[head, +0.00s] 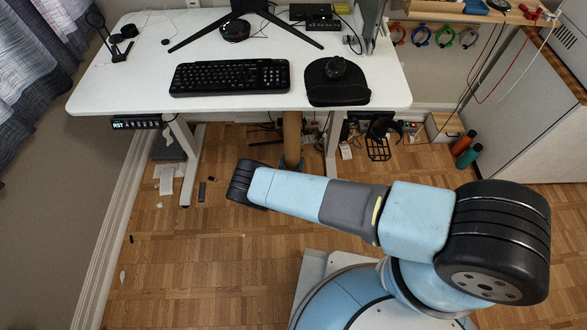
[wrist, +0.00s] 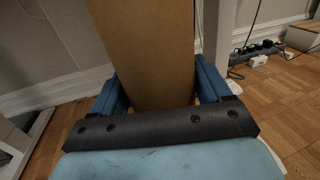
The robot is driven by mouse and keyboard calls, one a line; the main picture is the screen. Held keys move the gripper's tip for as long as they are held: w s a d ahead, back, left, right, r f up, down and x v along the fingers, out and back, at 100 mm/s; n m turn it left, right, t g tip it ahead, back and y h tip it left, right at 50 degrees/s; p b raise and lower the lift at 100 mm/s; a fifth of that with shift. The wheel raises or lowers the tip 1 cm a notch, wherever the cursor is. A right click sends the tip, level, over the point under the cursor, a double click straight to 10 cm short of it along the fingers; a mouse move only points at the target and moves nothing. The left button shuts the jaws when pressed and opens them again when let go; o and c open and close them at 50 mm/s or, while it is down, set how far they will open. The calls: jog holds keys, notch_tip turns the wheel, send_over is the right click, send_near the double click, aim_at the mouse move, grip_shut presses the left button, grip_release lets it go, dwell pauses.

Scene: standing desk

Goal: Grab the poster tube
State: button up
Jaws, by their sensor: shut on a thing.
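The poster tube (head: 291,133) is a brown cardboard tube standing under the white desk, between its two legs, with its upper part hidden by the desktop. In the wrist view the tube (wrist: 150,45) fills the middle and leans slightly. My gripper (wrist: 158,88) has one blue finger on each side of the tube and is shut on it. The fingertips are partly hidden by the tube. In the head view my gripper (head: 290,164) is at the tube's lower part, mostly hidden behind my arm.
The white desk (head: 130,80) stands over the tube, with a keyboard (head: 230,77) and a mouse on its mat. Desk legs (head: 183,150) stand on both sides. Cables and a power strip (wrist: 258,50) lie at the right by the wall. The wooden floor at front left is mostly clear.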

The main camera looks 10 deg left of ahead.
grip_shut()
